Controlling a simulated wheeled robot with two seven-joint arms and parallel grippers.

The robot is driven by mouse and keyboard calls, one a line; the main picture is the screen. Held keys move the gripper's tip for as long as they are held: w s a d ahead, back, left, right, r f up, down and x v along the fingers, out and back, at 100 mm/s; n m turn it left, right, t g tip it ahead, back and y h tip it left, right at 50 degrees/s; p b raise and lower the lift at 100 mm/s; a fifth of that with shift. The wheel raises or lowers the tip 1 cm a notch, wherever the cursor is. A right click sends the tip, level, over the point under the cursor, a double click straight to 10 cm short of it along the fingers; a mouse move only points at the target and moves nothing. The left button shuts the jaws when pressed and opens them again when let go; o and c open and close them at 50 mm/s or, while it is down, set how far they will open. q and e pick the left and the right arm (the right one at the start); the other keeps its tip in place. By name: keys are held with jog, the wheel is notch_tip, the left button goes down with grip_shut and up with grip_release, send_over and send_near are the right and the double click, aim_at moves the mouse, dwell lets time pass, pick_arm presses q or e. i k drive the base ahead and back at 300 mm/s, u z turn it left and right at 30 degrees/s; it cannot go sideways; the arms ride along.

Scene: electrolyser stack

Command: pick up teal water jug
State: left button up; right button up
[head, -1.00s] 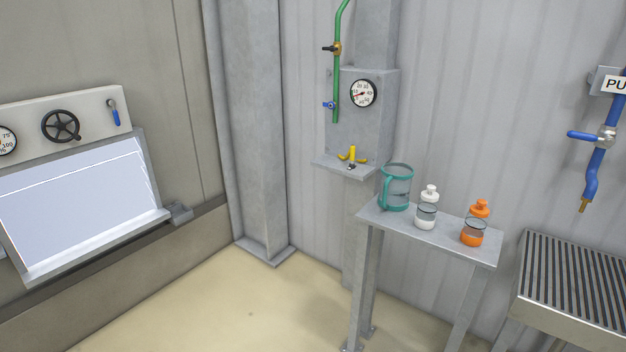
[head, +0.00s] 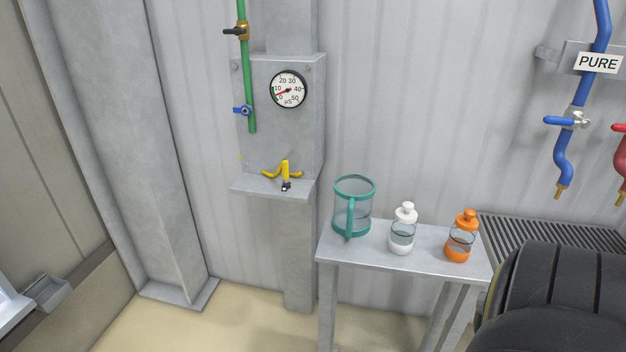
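The teal water jug (head: 354,206) is a see-through jug with teal rims and a teal handle. It stands upright at the left end of a small grey metal table (head: 370,254). Its handle faces the camera. Neither gripper shows in the head view. A dark ribbed part of my own body covers the lower right corner.
A white-capped bottle (head: 403,230) and an orange bottle (head: 461,237) stand right of the jug. A slatted grate (head: 560,231) lies at right under a blue pipe (head: 563,160) labelled PURE. A small shelf (head: 262,188) with a yellow item (head: 285,172) is at left.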

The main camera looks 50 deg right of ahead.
aim_at(353, 193)
jog(key=z, duration=0.6)
jog(key=i, duration=1.05)
jog(key=z, duration=1.15)
jog(key=i, duration=0.2)
jog(key=z, duration=0.35)
